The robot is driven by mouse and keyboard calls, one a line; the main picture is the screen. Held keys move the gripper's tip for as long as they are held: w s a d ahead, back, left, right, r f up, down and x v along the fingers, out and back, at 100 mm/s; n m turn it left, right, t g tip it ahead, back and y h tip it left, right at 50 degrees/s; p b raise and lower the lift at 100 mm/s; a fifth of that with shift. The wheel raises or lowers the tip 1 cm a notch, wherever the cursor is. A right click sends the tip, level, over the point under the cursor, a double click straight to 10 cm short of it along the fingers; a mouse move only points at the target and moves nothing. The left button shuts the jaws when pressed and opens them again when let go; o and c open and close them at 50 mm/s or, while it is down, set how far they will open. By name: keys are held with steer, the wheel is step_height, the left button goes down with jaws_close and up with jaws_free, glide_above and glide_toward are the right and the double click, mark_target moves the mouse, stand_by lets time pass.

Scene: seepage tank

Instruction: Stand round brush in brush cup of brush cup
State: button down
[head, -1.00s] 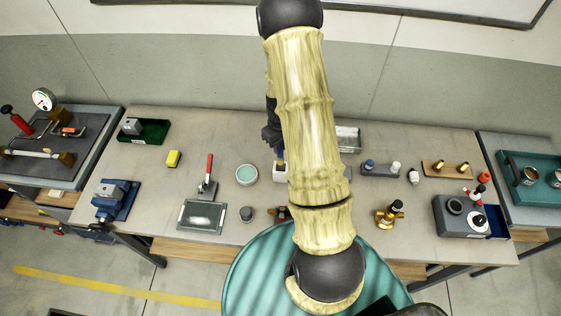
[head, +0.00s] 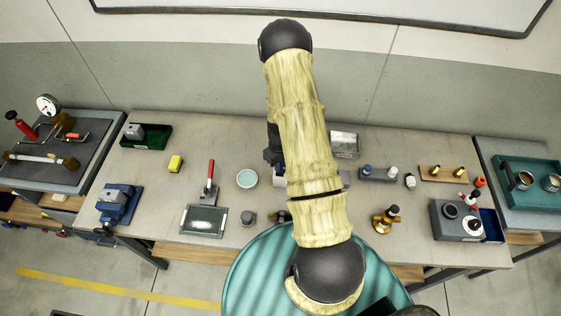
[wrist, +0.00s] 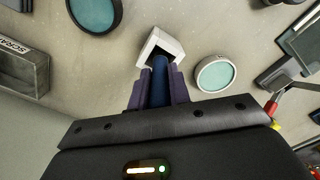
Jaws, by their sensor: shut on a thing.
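My gripper (wrist: 157,88) is shut on a dark blue round stick, seemingly the handle of the round brush (wrist: 159,72), between its purple fingers in the wrist view. The brush's far end points into the opening of a small white square cup (wrist: 174,45), seemingly the brush cup. The bristles are hidden, and I cannot tell how deep the end sits in the cup. In the head view my gripper (head: 272,156) is mostly behind my arm, and the cup shows only as a small pale patch.
A teal-faced round dish (wrist: 215,74) lies close beside the cup, also in the head view (head: 247,179). A dark-rimmed round dish (wrist: 95,12) and a metal scrap tray (wrist: 22,72) are on the other side. A red-handled clamp (head: 209,183) stands left of the dish.

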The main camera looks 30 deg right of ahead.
steer(key=shift+f, duration=0.1)
steer(key=shift+f, duration=0.2)
steer(key=c, duration=1.3)
jaws_free()
steer(key=shift+r, duration=0.15)
steer(key=shift+w+r+b, duration=0.1)
steer(key=shift+r+b, duration=0.65)
steer(key=r, duration=0.1)
steer(key=r+b, duration=0.2)
steer(key=shift+s+d+r, duration=0.1)
steer(key=shift+s+r, duration=0.05)
steer(key=shift+s, duration=0.1)
step_height(320, 180, up, 12)
steer(key=b, duration=0.4)
steer(key=shift+r, duration=0.2)
